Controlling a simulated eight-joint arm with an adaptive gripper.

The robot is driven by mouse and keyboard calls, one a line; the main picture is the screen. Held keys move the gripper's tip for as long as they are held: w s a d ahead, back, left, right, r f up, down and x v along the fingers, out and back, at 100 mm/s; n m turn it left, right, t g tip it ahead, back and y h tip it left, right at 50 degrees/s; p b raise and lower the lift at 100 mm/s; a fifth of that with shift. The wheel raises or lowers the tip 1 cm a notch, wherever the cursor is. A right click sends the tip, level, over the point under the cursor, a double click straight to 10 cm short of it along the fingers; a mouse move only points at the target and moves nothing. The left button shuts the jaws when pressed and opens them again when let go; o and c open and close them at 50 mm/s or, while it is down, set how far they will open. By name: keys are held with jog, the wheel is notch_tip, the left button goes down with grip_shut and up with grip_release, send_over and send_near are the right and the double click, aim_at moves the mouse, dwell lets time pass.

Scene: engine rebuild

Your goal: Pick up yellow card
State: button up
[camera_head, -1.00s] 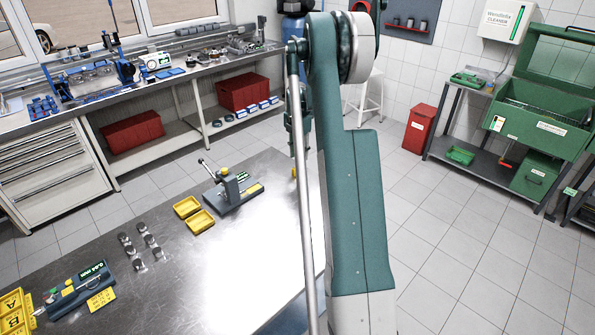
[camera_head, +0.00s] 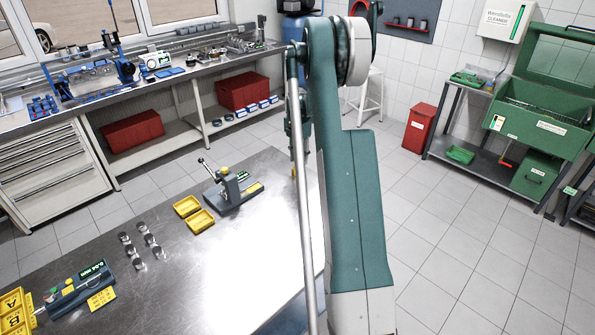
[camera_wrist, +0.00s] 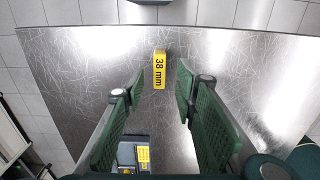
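A yellow card (camera_wrist: 159,69) printed "38 mm" stands out on the scratched metal table in the wrist view. My gripper (camera_wrist: 161,80) is open, with one green finger on each side of the view. The card shows between and just beyond the fingertips; nothing is gripped. I cannot tell the height of the fingers above it. In the head view, a small yellow bit (camera_head: 294,171) beside my arm may be this card, mostly hidden. Another yellow card (camera_head: 102,298) lies beside a gauge with a green display.
A grey lever device (camera_head: 232,190) with a yellow label stands on the metal table (camera_head: 190,280), near two yellow trays (camera_head: 193,213). Several small metal cylinders (camera_head: 140,247) stand left of them. A similar device (camera_wrist: 130,155) shows between the fingers. Bare table surrounds the "38 mm" card.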

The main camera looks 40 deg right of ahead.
jog(key=shift+f, duration=0.1)
jog(key=shift+f, duration=2.5)
jog(key=shift+c, duration=0.2)
jog(key=c, duration=0.9)
